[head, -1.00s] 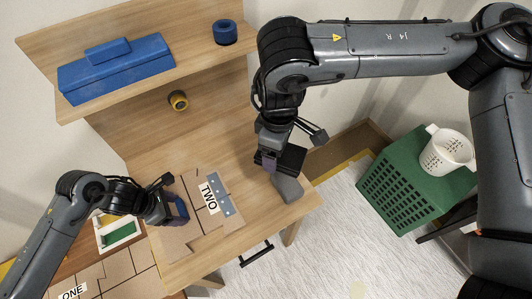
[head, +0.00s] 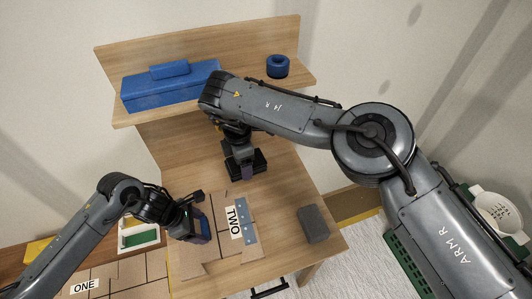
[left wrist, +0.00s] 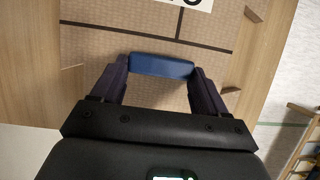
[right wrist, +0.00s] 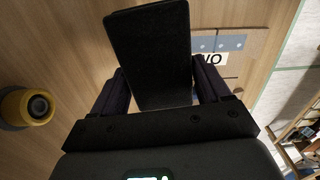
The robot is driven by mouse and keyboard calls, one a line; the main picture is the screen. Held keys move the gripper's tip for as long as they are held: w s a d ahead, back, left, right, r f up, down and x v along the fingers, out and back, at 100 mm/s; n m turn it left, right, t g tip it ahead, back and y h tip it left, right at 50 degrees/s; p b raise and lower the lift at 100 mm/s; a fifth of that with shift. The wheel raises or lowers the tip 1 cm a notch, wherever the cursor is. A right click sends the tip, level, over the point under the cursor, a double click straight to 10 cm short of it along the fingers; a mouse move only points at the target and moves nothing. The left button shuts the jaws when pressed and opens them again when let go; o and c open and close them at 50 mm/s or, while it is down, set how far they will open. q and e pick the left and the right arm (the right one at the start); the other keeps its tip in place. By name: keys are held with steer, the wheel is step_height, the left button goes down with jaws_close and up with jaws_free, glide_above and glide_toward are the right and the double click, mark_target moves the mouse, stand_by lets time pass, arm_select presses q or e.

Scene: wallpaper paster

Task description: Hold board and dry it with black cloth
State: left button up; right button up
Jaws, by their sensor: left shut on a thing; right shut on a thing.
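The brown board (head: 205,255) with dark seams and a "TWO" label lies on the wooden desk; it also shows in the left wrist view (left wrist: 100,40). My left gripper (head: 200,228) is shut on a blue block (left wrist: 161,65) over the board's left part; whether the block touches the board is unclear. My right gripper (head: 243,168) is shut on the black cloth (right wrist: 152,50), which looks like a flat, stiff pad. It is behind the board, toward the back panel. In the right wrist view the cloth hides part of the desk and board.
A grey block (head: 314,222) lies on the desk right of the board. A grey-blue strip (head: 246,222) lies along the board's right side. A blue box (head: 165,92) and a blue ring (head: 278,66) sit on the shelf. A yellow-black roll (right wrist: 25,107) shows in the right wrist view.

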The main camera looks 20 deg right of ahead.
arm_select(q)
steer(key=shift+a+f, duration=0.15)
steer(key=shift+f, duration=0.05)
arm_select(e)
steer(key=shift+n, duration=0.4)
steer(key=s+a+f, duration=0.1)
steer(key=a+f, duration=0.1)
steer(key=s+a+f, duration=0.1)
steer(key=a, duration=0.1)
steer(key=shift+s+f, duration=0.2)
steer(key=shift+f, duration=0.15)
steer(key=shift+f, duration=0.15)
steer(key=shift+f, duration=3.1)
